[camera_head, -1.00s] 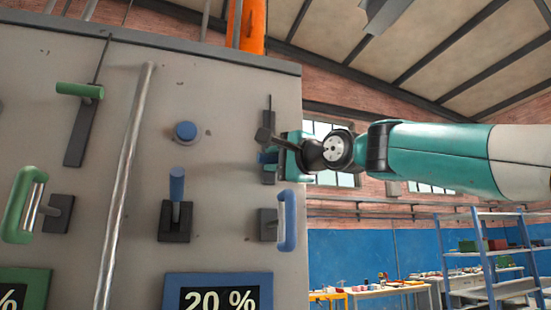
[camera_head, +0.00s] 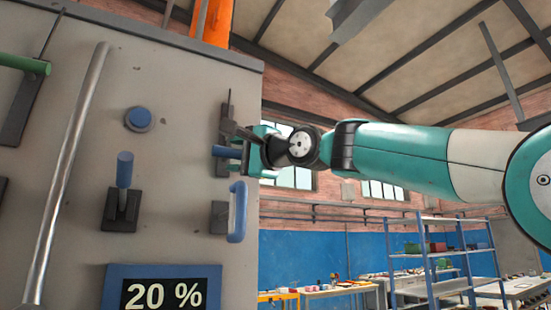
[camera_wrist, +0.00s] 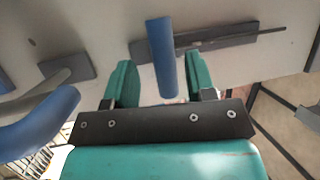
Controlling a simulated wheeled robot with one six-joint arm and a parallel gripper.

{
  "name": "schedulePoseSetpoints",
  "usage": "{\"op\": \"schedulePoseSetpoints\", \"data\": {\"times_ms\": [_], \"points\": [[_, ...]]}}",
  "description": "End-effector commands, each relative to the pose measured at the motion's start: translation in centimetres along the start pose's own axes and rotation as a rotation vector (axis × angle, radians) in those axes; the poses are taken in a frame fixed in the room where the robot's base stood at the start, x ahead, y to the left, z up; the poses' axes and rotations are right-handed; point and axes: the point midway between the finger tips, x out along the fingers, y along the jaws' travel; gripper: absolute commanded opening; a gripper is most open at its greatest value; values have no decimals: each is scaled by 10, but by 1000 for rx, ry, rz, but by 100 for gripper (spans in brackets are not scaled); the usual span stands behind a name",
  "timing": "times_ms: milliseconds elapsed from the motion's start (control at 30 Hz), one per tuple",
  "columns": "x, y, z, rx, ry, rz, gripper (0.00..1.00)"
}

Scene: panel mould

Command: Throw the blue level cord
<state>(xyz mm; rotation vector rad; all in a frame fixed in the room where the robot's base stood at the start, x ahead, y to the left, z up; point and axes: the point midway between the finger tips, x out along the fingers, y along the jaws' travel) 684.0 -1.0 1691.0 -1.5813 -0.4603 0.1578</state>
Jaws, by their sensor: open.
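The blue handle of the level cord (camera_head: 226,152) sticks out from a narrow dark plate (camera_head: 225,125) near the panel's right edge. In the wrist view the blue handle (camera_wrist: 160,58) stands between the two green fingers of my open gripper (camera_wrist: 160,82). A gap shows on each side of it, and the fingers are not closed on it. A thin dark rod or cord (camera_wrist: 230,38) runs along the plate beside the handle. In the head view my gripper (camera_head: 252,150) is at the handle's outer end; its fingers are partly hidden there.
A blue loop handle (camera_head: 238,212) sits just below my gripper; it also shows in the wrist view (camera_wrist: 40,125). A blue lever (camera_head: 124,170), a blue button (camera_head: 139,118), a long metal bar (camera_head: 66,170) and a 20 % display (camera_head: 165,292) are further left. Shelving stands far right.

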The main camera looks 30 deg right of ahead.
Motion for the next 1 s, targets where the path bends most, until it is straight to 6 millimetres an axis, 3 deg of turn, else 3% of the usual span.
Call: {"op": "schedulePoseSetpoints", "data": {"times_ms": [300, 500, 733, 1000], "points": [[-85, 5, -2, -5, 9, -1, 51], [-124, 4, -1, -5, 9, 3, 51], [-143, 4, -2, -2, 3, -1, 51], [-148, 2, 0, 0, -1, 5, 51]]}}
